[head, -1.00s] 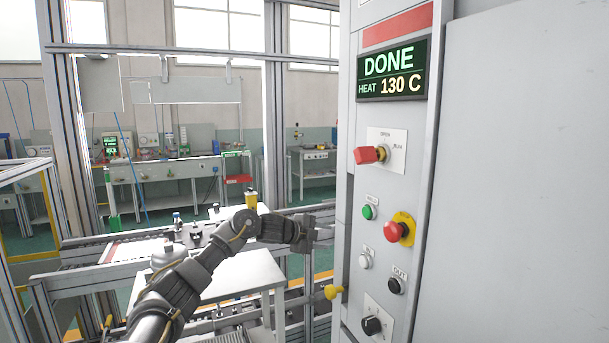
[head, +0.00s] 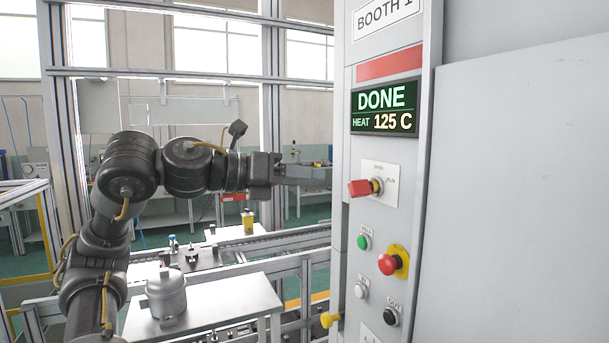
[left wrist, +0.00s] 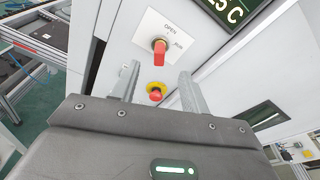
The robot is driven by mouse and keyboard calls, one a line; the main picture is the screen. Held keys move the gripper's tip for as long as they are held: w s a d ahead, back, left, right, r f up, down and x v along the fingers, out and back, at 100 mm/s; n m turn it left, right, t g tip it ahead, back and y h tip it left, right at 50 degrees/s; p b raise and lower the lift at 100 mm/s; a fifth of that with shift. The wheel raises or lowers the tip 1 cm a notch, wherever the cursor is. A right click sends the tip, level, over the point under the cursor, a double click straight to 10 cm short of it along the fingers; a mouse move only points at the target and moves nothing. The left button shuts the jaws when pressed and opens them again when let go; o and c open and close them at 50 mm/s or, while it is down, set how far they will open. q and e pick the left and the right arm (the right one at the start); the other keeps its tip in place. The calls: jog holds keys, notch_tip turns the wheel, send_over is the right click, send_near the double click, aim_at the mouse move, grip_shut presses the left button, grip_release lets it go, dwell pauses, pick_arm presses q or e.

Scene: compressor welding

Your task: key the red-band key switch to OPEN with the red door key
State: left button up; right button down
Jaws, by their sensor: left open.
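The red door key (head: 361,187) sits in the key switch (head: 379,186) on a pale plate marked OPEN and RUN. The switch is on the grey booth panel below a red band (head: 389,64). My left gripper (head: 328,175) is level with the switch and left of the key in the head view. In the left wrist view its two fingers (left wrist: 160,75) are apart and empty. The red key (left wrist: 160,48) shows just beyond the fingertips, apart from them. My right gripper is not in view.
The display (head: 386,107) reads DONE, HEAT 125 C. Below the switch are a green button (head: 363,242), a red mushroom button (head: 388,264) on yellow, and white and black buttons. A grey canister (head: 166,297) stands on a white table at lower left.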

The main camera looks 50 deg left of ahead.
aim_at(352, 181)
pick_arm(q)
jog(key=p+x, duration=0.2)
jog(key=x, duration=0.7)
jog(key=shift+r, duration=0.15)
jog(key=shift+x, duration=0.75)
grip_shut()
